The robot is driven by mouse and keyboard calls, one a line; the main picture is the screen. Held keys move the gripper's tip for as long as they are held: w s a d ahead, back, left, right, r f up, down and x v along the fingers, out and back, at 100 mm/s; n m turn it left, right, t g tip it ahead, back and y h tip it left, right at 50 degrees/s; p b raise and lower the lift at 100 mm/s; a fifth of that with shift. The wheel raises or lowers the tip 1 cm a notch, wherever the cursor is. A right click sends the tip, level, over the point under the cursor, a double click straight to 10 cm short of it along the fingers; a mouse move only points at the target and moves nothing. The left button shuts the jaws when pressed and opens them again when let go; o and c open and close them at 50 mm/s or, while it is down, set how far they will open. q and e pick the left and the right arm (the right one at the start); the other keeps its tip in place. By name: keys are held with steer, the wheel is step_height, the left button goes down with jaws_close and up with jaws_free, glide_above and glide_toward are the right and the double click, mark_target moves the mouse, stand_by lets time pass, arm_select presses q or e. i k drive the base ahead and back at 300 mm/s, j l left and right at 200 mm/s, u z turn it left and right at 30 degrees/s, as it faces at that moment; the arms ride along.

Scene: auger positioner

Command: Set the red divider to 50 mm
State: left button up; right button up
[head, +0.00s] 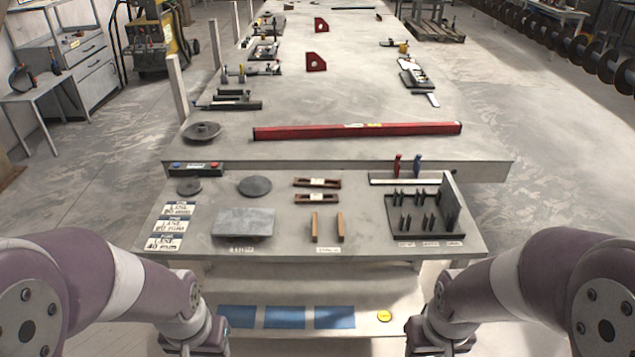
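A small red piece (397,166), which looks like the red divider, stands upright at the back right of the near table. A similar blue piece (418,164) stands just to its right. Both are at a pale strip (405,180) that looks like a ruler; its marks are too small to read, and so is any opening of the divider. My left gripper (208,346) is low at the bottom edge, in front of the table, far from the red piece. My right gripper (428,346) is low at the bottom right, also away from it. Their fingertips are not clearly visible.
A black tray (425,238) with several dark upright pieces is at the table's right. A grey plate (243,222), wooden blocks (328,228), discs (255,186) and "LINE" cards (170,226) occupy the rest. A long red beam (357,131) lies on the table behind.

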mark_target(397, 165)
steer(key=i+l, duration=0.3)
steer(key=i, duration=0.2)
steer(key=i+l, duration=0.3)
steer(key=i, duration=0.2)
steer(key=i+l, duration=0.25)
steer(key=i, duration=0.25)
